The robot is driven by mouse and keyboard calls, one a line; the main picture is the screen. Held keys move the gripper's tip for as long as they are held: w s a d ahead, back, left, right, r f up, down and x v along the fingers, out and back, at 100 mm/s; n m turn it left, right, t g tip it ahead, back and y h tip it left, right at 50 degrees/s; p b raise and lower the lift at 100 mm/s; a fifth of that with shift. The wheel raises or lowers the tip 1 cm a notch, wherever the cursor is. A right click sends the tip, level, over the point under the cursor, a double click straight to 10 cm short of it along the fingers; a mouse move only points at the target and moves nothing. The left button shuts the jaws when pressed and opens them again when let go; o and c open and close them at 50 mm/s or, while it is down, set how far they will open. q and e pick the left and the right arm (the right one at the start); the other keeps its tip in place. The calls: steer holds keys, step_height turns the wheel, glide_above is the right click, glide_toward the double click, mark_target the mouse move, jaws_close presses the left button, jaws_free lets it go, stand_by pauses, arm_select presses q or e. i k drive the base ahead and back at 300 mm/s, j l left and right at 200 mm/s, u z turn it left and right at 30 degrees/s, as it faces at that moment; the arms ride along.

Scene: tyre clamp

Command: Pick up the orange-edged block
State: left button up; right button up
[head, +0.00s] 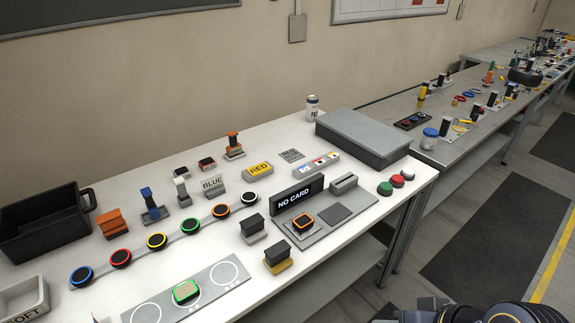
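The orange-edged block (303,223) is a small dark block with an orange rim. It lies on the left pad of a grey reader station (330,228), in front of a black sign reading NO CARD (300,195). A similar block with a green rim (186,291) lies on a grey plate with white circles (226,273) at the front. Dark parts of my own arm show at the bottom right edge, over the floor and away from the table. No fingertips of either gripper can be made out.
Round pucks with coloured rims, one of them orange (221,210), sit in a curved row left of the station. Two dark-topped blocks (253,228) (277,256) stand close to its left.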

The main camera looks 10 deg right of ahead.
mark_target(304, 222)
steer(key=i+l+u, duration=0.25)
steer(key=u, duration=0.2)
steer(key=i+l+u, duration=0.3)
steer(key=u, duration=0.15)
